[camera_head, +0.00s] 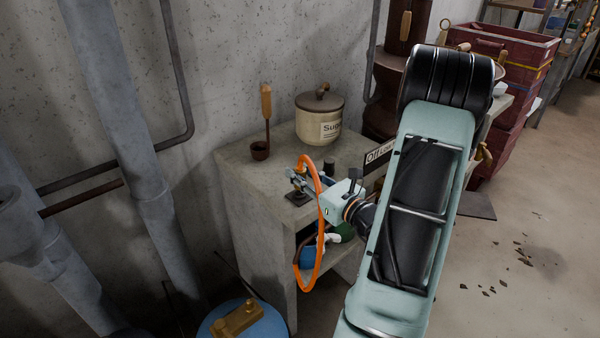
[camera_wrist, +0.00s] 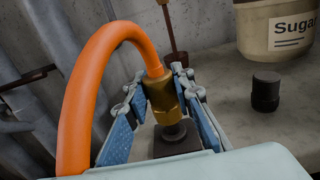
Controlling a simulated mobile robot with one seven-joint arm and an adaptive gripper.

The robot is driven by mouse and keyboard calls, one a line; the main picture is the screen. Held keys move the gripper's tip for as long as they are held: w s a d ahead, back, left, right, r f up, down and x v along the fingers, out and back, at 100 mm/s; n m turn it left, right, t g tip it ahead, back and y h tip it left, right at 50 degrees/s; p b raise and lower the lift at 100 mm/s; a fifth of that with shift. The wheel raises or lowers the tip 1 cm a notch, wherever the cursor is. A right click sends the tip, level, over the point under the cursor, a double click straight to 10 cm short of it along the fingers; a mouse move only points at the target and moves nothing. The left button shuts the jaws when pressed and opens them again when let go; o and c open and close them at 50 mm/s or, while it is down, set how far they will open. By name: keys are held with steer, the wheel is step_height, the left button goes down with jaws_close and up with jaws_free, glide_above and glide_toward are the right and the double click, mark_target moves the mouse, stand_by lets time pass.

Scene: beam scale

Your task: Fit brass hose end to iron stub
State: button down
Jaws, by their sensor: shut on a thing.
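The orange hose (camera_wrist: 88,85) arches up from the left and ends in the brass hose end (camera_wrist: 163,100). In the head view the hose (camera_head: 312,270) hangs in a loop past the counter's front edge. My gripper (camera_wrist: 160,88) is shut on the brass hose end, with a finger on each side; it also shows in the head view (camera_head: 299,180). The dark iron stub (camera_wrist: 175,130) stands on a square plate directly below the brass end. The brass end's lower edge appears to meet the stub's top; I cannot tell whether it is seated.
A small dark cylinder (camera_wrist: 266,93) stands to the right on the concrete counter (camera_head: 240,168). A sugar pot (camera_head: 320,118) and a ladle (camera_head: 261,150) stand behind, near the wall. A blue drum (camera_head: 215,322) is below at the front left.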

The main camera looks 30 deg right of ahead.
steer(key=shift+f+b, duration=0.8)
steer(key=shift+f, duration=0.25)
steer(key=shift+f, duration=0.2)
steer(key=c, duration=1.6)
jaws_free()
steer(key=s, duration=0.4)
steer(key=s+d, duration=0.1)
steer(key=s, duration=0.7)
steer(key=shift+d, duration=0.3)
steer(key=shift+w+a, duration=0.1)
